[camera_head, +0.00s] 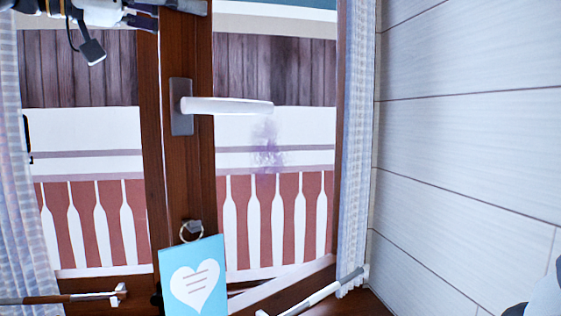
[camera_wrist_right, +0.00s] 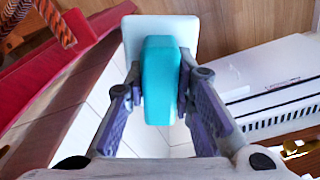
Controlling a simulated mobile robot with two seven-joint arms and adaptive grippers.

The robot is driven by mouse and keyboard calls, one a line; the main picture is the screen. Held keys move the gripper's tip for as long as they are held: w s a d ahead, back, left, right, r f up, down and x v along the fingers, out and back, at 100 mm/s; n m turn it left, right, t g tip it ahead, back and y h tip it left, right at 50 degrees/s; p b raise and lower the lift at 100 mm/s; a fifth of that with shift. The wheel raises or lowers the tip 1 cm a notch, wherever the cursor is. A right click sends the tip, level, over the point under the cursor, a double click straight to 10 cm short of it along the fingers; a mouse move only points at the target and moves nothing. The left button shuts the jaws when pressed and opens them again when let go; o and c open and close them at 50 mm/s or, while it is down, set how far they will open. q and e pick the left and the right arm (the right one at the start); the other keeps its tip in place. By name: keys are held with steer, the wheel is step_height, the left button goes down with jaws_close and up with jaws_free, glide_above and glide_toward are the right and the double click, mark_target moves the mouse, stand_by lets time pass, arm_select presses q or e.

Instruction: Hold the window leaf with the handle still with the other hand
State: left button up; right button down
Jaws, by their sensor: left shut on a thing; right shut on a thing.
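The window leaf (camera_head: 180,150) has a brown wooden frame and a white lever handle (camera_head: 228,105) on a grey plate, pointing right. My left gripper (camera_head: 168,10) is at the top edge of the head view, at the upright of this leaf above the handle. It appears shut on the leaf's frame; the picture's edge cuts off part of the grip.
Checked curtains hang at left (camera_head: 22,170) and right (camera_head: 357,130). A pale panelled wall (camera_head: 465,130) closes the right side. Red-and-white balcony railings (camera_head: 275,220) show through the glass.

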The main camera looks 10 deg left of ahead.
stand_by(0.3)
steer(key=w+a+r+n+t+y, duration=0.1)
steer(key=w+a+r+t+y, duration=0.25)
steer(key=w+a+r, duration=0.4)
steer(key=w+a+r+t+y, duration=0.3)
steer(key=w+a+r+y, duration=0.15)
steer(key=a, duration=0.65)
steer(key=w+a+r+t+y, duration=0.2)
steer(key=w+a+r, duration=0.2)
steer(key=r, duration=0.5)
steer(key=w+a+r+t+y, duration=0.2)
steer(key=w+a+r+y, duration=0.1)
steer(key=r, duration=0.7)
steer(key=shift+w+a+t+y, duration=0.35)
steer(key=shift+w+a, duration=0.1)
steer(key=shift+a, duration=0.45)
steer(key=shift+w+a, duration=0.2)
steer(key=shift+w+a, duration=0.15)
steer(key=shift+w+a, duration=0.4)
steer(key=shift+a, duration=0.1)
